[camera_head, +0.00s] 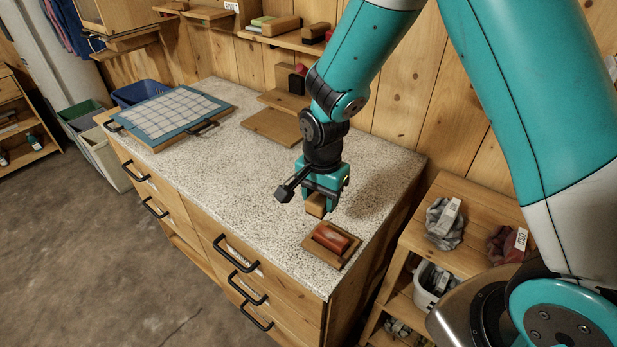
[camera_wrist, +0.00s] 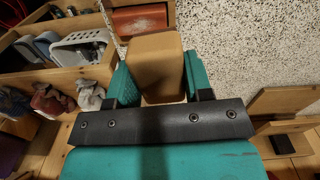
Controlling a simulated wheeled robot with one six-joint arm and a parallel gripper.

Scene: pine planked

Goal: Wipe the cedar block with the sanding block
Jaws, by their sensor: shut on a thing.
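A reddish-brown block, the cedar block (camera_head: 334,237), lies on a small wooden board (camera_head: 318,250) near the front right corner of the speckled counter. It also shows in the wrist view (camera_wrist: 142,19), partly cut off by the top edge. My gripper (camera_head: 323,193) is shut on a tan block, the sanding block (camera_head: 316,207). In the wrist view the sanding block (camera_wrist: 155,62) sits between the two teal fingers. It is just behind and left of the cedar block in the head view, apart from it. Whether its underside touches the counter is unclear.
The speckled counter (camera_head: 225,150) is clear in the middle. A blue-framed grid panel (camera_head: 167,113) lies at its left end, and a flat wooden board (camera_head: 271,127) lies near the wall. A wooden shelf unit (camera_head: 470,195) with rags and a white container (camera_head: 428,288) stands at right.

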